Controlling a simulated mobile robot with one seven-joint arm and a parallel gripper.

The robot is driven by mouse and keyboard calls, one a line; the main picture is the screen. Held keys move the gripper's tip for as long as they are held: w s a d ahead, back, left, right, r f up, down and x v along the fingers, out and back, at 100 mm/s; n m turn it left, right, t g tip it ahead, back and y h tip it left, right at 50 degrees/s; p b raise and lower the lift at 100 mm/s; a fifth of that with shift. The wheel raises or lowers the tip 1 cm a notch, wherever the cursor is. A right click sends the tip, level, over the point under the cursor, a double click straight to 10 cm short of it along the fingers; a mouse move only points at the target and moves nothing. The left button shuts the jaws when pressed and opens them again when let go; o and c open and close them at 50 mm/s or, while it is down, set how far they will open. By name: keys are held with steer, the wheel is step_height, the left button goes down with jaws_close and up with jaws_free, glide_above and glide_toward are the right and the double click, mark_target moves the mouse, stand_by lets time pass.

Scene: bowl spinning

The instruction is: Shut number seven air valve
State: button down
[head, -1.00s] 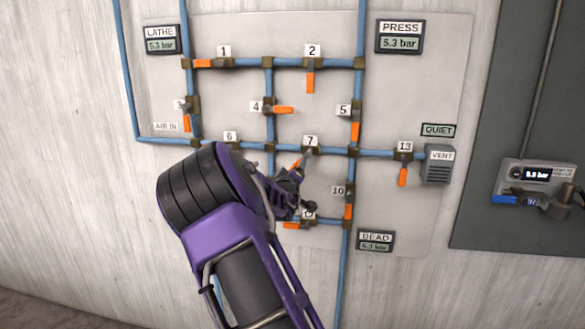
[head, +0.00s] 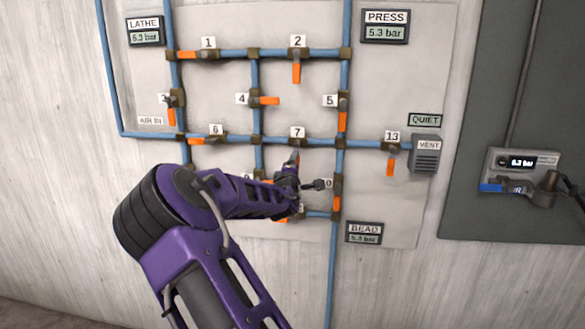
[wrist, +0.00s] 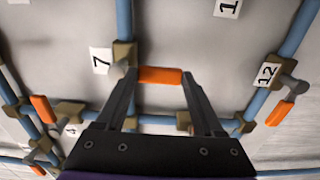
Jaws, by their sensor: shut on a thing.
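The number seven air valve (head: 297,144) sits on a horizontal blue pipe, under its label 7. Its orange handle (head: 295,159) points down in the head view, across the pipe, and is partly behind my gripper (head: 291,175). In the wrist view, the valve (wrist: 123,56) is beside the label 7 (wrist: 101,61). The orange handle (wrist: 160,75) lies between the two fingertips of my gripper (wrist: 160,82), square to the blue pipe (wrist: 124,20). My gripper is shut on this handle.
Other valves with orange handles surround it: valve 6 (head: 212,140) to the left, valve 5 (head: 343,117) at upper right, valve 13 (head: 392,160) to the right. In the wrist view, valve 12 (wrist: 283,105) is near the right finger. The gauges LATHE (head: 144,31), PRESS (head: 386,27) and BEAD (head: 364,235) show.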

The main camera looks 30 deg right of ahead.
steer(key=shift+d, duration=0.1)
stand_by(0.4)
jaws_free()
steer(key=shift+s, duration=0.1)
steer(key=p+v, duration=0.1)
steer(key=v, duration=1.6)
steer(key=shift+s, duration=0.1)
